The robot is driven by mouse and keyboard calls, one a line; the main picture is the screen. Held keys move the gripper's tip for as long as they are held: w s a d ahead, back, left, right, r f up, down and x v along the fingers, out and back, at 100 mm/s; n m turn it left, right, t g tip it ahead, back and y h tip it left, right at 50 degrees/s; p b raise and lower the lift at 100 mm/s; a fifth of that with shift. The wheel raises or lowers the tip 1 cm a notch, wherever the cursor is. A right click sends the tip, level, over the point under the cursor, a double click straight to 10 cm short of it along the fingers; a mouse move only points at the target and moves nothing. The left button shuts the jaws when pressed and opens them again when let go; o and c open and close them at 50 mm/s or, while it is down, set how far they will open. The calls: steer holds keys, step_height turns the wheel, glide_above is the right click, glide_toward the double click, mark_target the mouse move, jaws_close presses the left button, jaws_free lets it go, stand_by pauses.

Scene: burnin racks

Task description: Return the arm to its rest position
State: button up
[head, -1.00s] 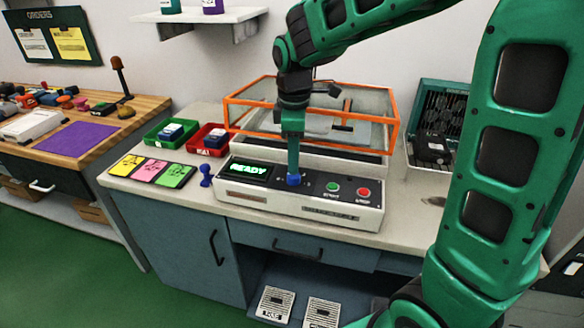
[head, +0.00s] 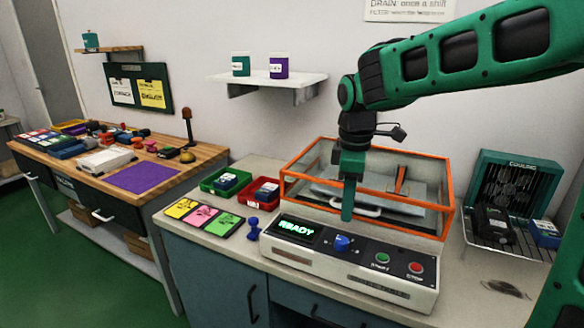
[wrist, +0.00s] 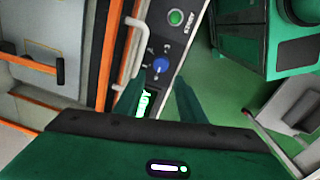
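My green arm reaches in from the right in the head view, bent at the elbow, with my gripper (head: 347,215) pointing down. The gripper hangs over the grey machine (head: 350,282), above its blue knob (head: 342,243) and apart from it. In the wrist view the two green fingers of my gripper (wrist: 160,82) stand apart with nothing between them, and the blue knob (wrist: 159,66) shows beyond their tips. The machine's display (head: 297,229) reads READY.
An orange-framed clear cover (head: 447,210) stands right behind the fingers. Green button (head: 381,260) and red button (head: 415,267) sit on the panel. A cooling rack (head: 515,185) is at right, red bin (head: 262,192) and green bin (head: 222,182) at left. A shelf (head: 268,80) hangs above.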

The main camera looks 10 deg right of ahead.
steer(key=s+d+f+m, duration=0.1)
steer(key=s+d+m, duration=0.8)
steer(key=s+d, duration=0.3)
steer(key=s+d+f+m, duration=0.2)
steer(key=s+d+m, duration=0.1)
steer(key=s+m, duration=0.2)
steer(key=s+d+f+m, duration=0.3)
steer(key=s+m, duration=0.2)
steer(key=s, duration=0.5)
steer(key=shift+f+g+y, duration=0.15)
steer(key=shift+g+y, duration=0.15)
steer(key=shift+g, duration=0.1)
steer(key=shift+c, duration=0.6)
